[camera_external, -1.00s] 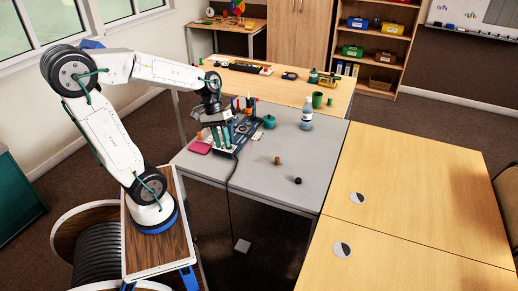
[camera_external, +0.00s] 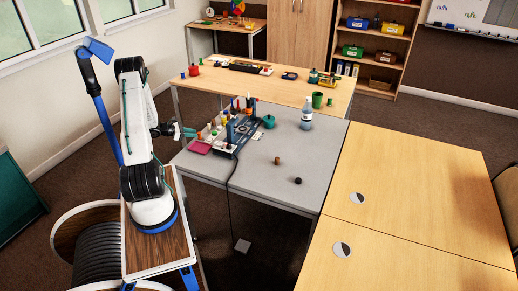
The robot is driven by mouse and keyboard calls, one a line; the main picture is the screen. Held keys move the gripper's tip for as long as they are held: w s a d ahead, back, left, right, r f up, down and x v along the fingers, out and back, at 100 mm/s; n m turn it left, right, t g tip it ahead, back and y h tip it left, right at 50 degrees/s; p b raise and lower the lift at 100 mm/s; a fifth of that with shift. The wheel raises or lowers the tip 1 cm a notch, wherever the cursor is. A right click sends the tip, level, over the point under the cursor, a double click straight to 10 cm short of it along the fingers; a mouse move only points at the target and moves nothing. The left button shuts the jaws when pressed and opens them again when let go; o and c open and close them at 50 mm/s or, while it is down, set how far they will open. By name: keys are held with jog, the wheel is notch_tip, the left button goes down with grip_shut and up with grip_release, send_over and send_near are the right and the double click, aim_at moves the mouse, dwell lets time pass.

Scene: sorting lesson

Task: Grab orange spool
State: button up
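A small orange-brown cylinder (camera_external: 277,160), which may be the orange spool, stands upright on the grey table (camera_external: 255,185). Several small coloured pieces (camera_external: 212,132) stand close together at the table's left side, some perhaps spools; they are too small to tell apart.
A dark board (camera_external: 232,134) with upright blue parts stands by the pieces, its cable hanging over the front edge. A bottle (camera_external: 307,114), a teal pot (camera_external: 269,122), a pink pad (camera_external: 199,147) and a black ball (camera_external: 298,181) are on the grey table.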

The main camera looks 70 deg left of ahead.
aim_at(199, 134)
jog(key=shift+n+y, duration=0.6)
jog(key=shift+n, duration=0.2)
jog(key=w+a+f, duration=0.2)
jog(key=w+f, duration=0.1)
jog(key=w+a+f, duration=0.1)
jog(key=f, duration=0.1)
jog(key=shift+w, duration=0.3)
jog(key=shift+r, duration=0.1)
grip_shut()
